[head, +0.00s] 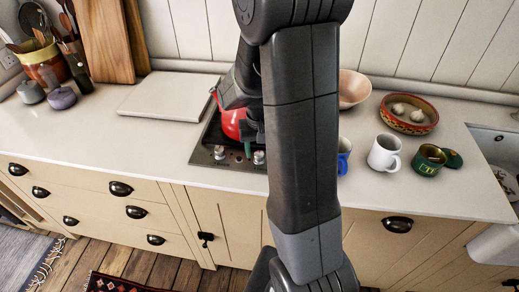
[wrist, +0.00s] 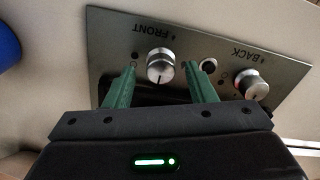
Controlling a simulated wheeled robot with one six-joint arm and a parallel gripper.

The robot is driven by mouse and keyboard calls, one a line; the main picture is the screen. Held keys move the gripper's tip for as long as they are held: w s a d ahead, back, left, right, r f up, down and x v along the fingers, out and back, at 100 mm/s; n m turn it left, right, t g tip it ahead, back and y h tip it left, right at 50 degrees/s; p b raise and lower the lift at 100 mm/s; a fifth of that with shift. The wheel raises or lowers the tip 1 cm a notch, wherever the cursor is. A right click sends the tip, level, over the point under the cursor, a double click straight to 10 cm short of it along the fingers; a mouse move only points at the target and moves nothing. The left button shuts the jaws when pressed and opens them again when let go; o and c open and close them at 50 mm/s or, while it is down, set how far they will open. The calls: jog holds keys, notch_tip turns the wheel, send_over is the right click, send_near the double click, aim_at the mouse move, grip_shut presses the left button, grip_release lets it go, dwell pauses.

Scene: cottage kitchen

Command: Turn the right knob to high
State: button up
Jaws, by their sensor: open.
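The right knob (head: 259,157) is on the front panel of the cooktop (head: 205,155), partly behind my gripper in the head view. In the wrist view, which looks upside down, it is the silver knob marked FRONT (wrist: 160,66). My gripper (wrist: 161,70) is open, with one green finger to each side of this knob and gaps between. A thin dark mark shows on the knob's face; I cannot read its setting. The left knob (head: 219,152) is the one marked BACK (wrist: 251,84) in the wrist view, outside the fingers.
A red pot or kettle (head: 232,122) stands on the cooktop behind my gripper. A blue mug (head: 344,155) is close on the right, also in the wrist view's corner (wrist: 8,42). A white mug (head: 384,153) is farther right. A pale board (head: 160,102) lies left.

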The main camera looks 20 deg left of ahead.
jog(key=shift+s+f, duration=0.15)
jog(key=shift+f, duration=0.2)
jog(key=shift+c, duration=0.4)
jog(key=c, duration=0.9)
